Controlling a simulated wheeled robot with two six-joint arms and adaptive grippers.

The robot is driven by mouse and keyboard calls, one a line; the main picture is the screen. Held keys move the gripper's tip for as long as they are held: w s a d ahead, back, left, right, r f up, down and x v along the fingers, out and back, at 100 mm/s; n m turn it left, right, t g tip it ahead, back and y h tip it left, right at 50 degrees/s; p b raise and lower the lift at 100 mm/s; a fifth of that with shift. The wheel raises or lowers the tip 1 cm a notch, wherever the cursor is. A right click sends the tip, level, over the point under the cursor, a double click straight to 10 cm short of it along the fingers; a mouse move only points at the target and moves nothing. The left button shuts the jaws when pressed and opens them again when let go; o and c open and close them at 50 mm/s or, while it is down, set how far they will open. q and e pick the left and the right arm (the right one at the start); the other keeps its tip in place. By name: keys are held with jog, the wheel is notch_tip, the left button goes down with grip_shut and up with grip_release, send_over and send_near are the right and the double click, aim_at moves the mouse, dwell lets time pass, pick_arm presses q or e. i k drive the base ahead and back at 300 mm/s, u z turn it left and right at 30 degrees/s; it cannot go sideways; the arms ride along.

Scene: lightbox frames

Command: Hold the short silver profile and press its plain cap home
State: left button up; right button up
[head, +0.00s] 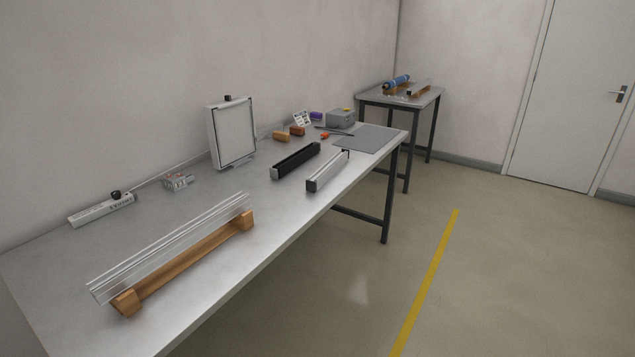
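A short silver profile (328,171) lies on the grey workbench, near its front edge. Neither of my grippers shows in the head view.
The workbench (190,285) carries a long clear profile on a wooden cradle (195,260), a framed light panel (233,133), a power strip (100,209), a grey mat (370,138) and a grey box (341,118). A second table (400,98) stands behind. Floor at right is clear.

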aim_at(310, 185)
jog(key=z, duration=0.25)
jog(key=k, duration=0.3)
jog(key=z, duration=1.1)
jog(key=i, duration=2)
jog(key=u, duration=0.35)
jog(key=i, duration=1.1)
jog(key=u, duration=1)
jog(key=i, duration=0.8)
jog(key=u, duration=1.55)
jog(key=i, duration=0.6)
jog(key=u, duration=1.5)
